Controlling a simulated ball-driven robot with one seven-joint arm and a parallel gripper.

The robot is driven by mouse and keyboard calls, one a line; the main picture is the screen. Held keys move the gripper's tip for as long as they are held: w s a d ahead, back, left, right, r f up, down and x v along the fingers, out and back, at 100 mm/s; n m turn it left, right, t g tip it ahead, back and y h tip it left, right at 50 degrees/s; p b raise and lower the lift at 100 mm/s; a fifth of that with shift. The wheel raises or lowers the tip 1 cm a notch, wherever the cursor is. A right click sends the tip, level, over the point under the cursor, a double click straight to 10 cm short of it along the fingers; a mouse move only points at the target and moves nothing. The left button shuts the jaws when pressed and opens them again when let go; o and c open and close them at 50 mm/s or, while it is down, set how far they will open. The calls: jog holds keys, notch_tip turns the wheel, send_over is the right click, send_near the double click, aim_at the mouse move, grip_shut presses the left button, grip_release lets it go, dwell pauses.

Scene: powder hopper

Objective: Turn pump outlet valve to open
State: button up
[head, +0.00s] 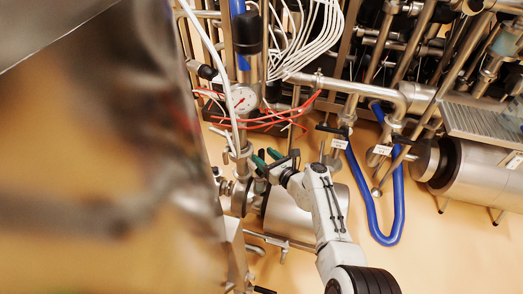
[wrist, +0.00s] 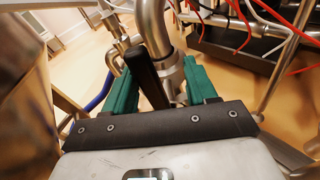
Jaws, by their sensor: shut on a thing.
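In the wrist view a black lever handle (wrist: 146,76) stands between the two green fingers of my gripper (wrist: 162,82). It slants up and left beside a shiny steel pipe bend (wrist: 155,30), and I take it as the pump outlet valve's handle. My gripper is shut on this handle. In the head view my gripper (head: 266,158) shows its green fingertips near the steel pipework, left of my white arm. The handle is hard to make out there, and the valve body is mostly hidden.
A pressure gauge (head: 242,99) and red cables (head: 290,118) are just above my gripper. A blue hose (head: 371,205) loops to the floor at right, near a tagged black handle (head: 331,129). A steel cylinder (head: 480,175) lies far right. A blurred metal surface fills the left.

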jog(key=f+p+v, duration=0.1)
jog(key=p+v, duration=0.3)
jog(key=v, duration=0.4)
jog(key=shift+d+r, duration=0.2)
jog(key=shift+r, duration=0.2)
jog(key=shift+s, duration=0.1)
